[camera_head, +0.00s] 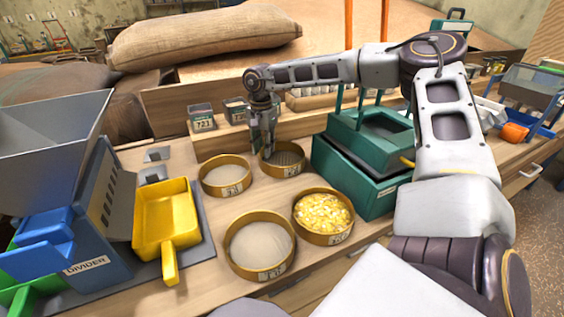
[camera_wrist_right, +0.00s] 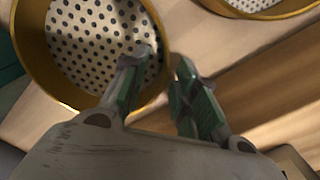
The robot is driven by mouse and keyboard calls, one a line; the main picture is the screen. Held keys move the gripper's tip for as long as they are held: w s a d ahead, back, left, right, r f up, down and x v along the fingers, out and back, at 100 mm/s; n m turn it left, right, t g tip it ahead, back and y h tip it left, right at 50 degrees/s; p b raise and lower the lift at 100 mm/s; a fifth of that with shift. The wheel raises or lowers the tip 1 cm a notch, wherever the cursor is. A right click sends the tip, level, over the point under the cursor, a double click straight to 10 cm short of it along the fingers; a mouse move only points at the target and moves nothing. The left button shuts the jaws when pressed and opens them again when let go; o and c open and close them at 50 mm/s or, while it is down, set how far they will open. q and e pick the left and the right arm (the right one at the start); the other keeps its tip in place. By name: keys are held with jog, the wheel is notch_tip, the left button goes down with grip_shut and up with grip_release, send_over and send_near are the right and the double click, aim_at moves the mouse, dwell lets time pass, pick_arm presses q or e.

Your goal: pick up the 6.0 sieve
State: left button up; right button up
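Four sieves with brass-coloured rims stand on the bench; their small labels are too blurred for me to tell which reads 6.0. The back sieve (camera_head: 289,171) is empty with a dark perforated bottom. My right gripper (camera_head: 267,143) points down at its left rim. In the right wrist view, a perforated sieve (camera_wrist_right: 72,92) lies under the fingers. The right gripper (camera_wrist_right: 167,65) has one finger inside and one outside the rim, with a gap between them. Whether either finger touches the rim is unclear. My left gripper is out of view.
One sieve (camera_head: 322,236) holds yellow kernels; two paler ones stand at back left (camera_head: 226,192) and front left (camera_head: 260,268). A green box (camera_head: 361,190) stands close right of the back sieve. A yellow scoop (camera_head: 166,222) and divider (camera_head: 92,265) occupy the left.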

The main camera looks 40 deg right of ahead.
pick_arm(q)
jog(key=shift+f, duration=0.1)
pick_arm(e)
jog(key=shift+c, duration=1)
grip_shut()
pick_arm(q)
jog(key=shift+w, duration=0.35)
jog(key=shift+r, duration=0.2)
pick_arm(e)
jog(key=shift+r, duration=0.85)
pick_arm(q)
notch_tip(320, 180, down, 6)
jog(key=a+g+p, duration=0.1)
jog(key=p, duration=0.3)
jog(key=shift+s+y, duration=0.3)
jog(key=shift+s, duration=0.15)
pick_arm(e)
notch_tip(320, 180, up, 16)
jog(key=shift+r, duration=0.15)
